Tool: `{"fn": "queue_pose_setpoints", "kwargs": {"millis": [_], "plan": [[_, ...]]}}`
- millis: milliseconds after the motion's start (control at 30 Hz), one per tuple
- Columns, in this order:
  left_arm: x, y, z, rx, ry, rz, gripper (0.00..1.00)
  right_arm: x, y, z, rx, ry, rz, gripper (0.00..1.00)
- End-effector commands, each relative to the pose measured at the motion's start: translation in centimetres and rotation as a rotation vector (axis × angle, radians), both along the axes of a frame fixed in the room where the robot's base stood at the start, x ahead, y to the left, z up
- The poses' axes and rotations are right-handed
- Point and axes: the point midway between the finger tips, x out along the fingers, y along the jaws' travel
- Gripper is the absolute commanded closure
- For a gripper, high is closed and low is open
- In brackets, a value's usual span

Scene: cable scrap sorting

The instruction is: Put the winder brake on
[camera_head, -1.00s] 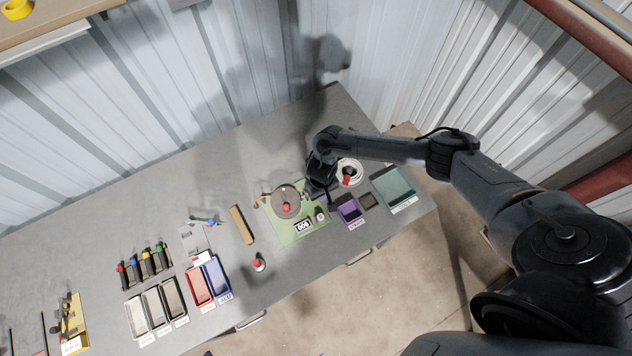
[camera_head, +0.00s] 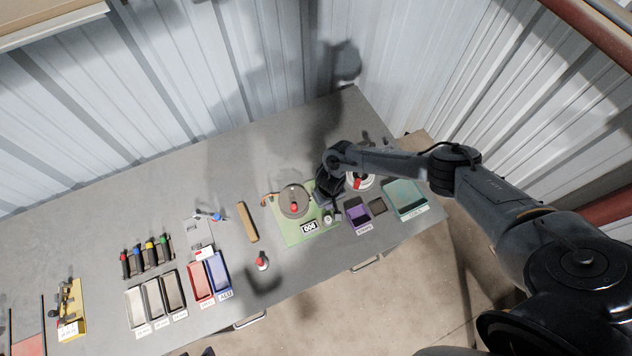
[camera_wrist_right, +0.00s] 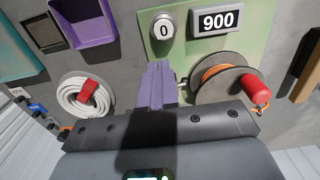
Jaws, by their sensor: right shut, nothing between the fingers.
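The winder is a green panel (camera_head: 290,232) with a grey disc reel (camera_head: 291,196) and a red crank knob (camera_head: 294,207). In the right wrist view the reel (camera_wrist_right: 222,75) holds orange cable and has the red handle (camera_wrist_right: 256,92) at its side. A counter (camera_wrist_right: 216,22) and a round knob marked 0 (camera_wrist_right: 164,32) sit on the panel. My right gripper (camera_wrist_right: 160,68) is shut and empty, over the panel beside the reel, below the 0 knob in the wrist view. Whether it touches anything is unclear. I cannot identify the brake. My left gripper is not in view.
A white cable coil (camera_wrist_right: 84,98) with a red tie lies beside the gripper. A purple bin (camera_head: 357,215), a small dark tray (camera_head: 377,206) and a teal bin (camera_head: 406,200) stand right of the winder. A red-topped button (camera_head: 262,261) and a tan block (camera_head: 248,221) stand left.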

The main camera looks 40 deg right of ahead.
Motion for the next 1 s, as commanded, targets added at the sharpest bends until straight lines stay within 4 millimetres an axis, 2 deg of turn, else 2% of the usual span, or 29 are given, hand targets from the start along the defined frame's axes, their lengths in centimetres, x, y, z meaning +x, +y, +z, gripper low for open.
{"fn": "queue_pose_setpoints", "kwargs": {"millis": [33, 500, 667, 1000], "plan": [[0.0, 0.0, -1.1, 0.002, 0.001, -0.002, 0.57, 0.1, 0.0, -0.9, 0.0, -0.001, 0.001, 1.0], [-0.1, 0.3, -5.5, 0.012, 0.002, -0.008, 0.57, 4.4, -1.1, 0.4, 0.0, -0.005, -0.003, 1.0], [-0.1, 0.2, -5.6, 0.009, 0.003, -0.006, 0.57, 5.8, -1.4, 0.9, 0.0, -0.002, -0.005, 1.0], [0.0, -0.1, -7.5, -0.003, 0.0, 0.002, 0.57, 8.5, -2.1, 0.2, 0.0, -0.001, -0.003, 1.0]]}}
